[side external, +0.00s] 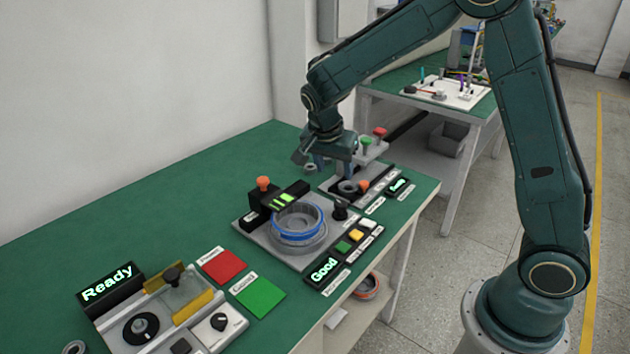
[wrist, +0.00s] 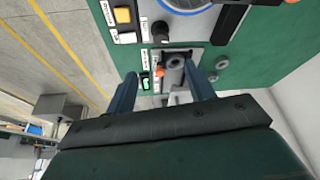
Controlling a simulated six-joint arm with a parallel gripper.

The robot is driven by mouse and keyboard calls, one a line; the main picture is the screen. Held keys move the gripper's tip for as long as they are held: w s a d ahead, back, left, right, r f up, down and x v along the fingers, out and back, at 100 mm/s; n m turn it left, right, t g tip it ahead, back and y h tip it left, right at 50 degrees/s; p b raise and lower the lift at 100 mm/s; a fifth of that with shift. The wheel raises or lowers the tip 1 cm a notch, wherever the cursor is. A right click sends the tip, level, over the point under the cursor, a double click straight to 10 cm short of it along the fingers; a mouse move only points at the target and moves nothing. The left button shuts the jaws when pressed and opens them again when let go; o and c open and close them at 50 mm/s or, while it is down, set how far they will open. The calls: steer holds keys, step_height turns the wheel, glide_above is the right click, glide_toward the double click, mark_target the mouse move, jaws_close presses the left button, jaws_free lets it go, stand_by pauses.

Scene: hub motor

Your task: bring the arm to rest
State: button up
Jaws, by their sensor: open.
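My gripper (side external: 332,168) hangs over the far station (side external: 333,192) at the back end of the green bench. In the wrist view its two fingers stand apart, and the gripper (wrist: 160,70) is open with nothing held between them. The part also shows below the gripper in the side view (side external: 348,187). I cannot tell the exact gap between the fingers and the station.
A middle station holds a blue-rimmed ring (side external: 297,220) beside a display reading "Good" (side external: 323,270). A near station has a "Ready" display (side external: 107,285). Red (side external: 222,266) and green (side external: 259,296) pads lie between them. Orange (side external: 263,183), green and red knobs stand up near my gripper.

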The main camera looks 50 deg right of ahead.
steer(key=s+a+r+n+t+y, duration=0.1)
steer(key=s+r+n, duration=0.3)
steer(key=s, duration=0.4)
steer(key=s+a+r+n+t+y, duration=0.2)
steer(key=s+r+n, duration=0.3)
steer(key=s, duration=0.4)
steer(key=s+a+r+n+t+y, duration=0.1)
steer(key=s+a+r+n, duration=0.2)
steer(key=s+n, duration=0.3)
steer(key=s+r, duration=0.1)
steer(key=s, duration=0.1)
steer(key=shift+s+a+r+t, duration=0.25)
steer(key=shift+s+r+t, duration=0.05)
